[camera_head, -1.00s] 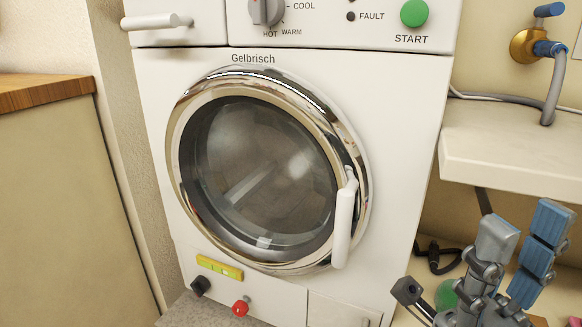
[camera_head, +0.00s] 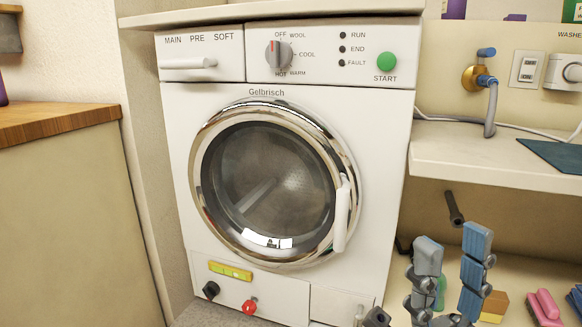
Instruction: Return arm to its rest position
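My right gripper (camera_head: 451,260) is at the lower right in the head view, fingers pointing up and apart, with nothing between the fingertips. It is to the right of the washing machine (camera_head: 392,180), clear of the door handle (camera_head: 342,213). The machine's round glass door (camera_head: 268,185) looks shut, and the drum behind it looks empty. My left gripper is out of view.
A white shelf (camera_head: 480,160) juts out right of the machine, above my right gripper. Several small items, including a pink one (camera_head: 545,305), lie below it. A wooden-topped cabinet (camera_head: 60,118) stands at left. A valve with a hose (camera_head: 483,80) is on the wall.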

